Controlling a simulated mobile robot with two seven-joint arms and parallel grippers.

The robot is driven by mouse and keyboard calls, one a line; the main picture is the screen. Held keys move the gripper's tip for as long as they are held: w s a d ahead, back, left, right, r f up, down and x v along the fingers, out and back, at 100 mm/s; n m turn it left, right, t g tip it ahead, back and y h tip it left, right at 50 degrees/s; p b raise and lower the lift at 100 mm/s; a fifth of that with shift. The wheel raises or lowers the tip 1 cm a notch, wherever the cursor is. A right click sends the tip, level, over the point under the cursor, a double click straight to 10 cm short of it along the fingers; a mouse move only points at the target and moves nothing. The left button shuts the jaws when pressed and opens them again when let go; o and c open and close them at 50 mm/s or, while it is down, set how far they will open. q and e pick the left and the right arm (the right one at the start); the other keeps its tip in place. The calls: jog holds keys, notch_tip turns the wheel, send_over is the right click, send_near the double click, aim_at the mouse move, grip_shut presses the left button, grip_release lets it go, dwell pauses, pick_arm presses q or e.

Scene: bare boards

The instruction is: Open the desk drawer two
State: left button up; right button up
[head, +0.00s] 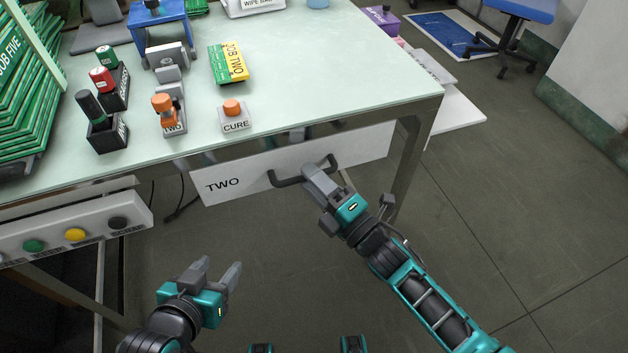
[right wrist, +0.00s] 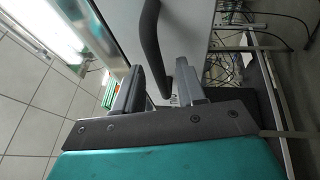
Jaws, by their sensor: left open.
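The white drawer front labelled TWO (head: 240,178) hangs under the front edge of the desk. Its dark bar handle (head: 288,183) sits right of the label; the handle also shows in the right wrist view (right wrist: 151,40). My right gripper (head: 328,172) is at the handle's right part, with its fingers apart. In the right wrist view the handle lies between the open fingers (right wrist: 162,82); I cannot tell whether they touch it. My left gripper (head: 220,270) is open and empty, low in front of the desk, well apart from the drawer.
The desk top (head: 330,70) holds a CURE button (head: 235,117), a JOB TWO box (head: 228,63) and bottles in dark holders. A panel with coloured buttons (head: 75,235) is at the left. A desk leg (head: 410,150) stands right of the drawer. The floor in front is clear.

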grip_shut()
dwell(0.4)
dwell(0.4)
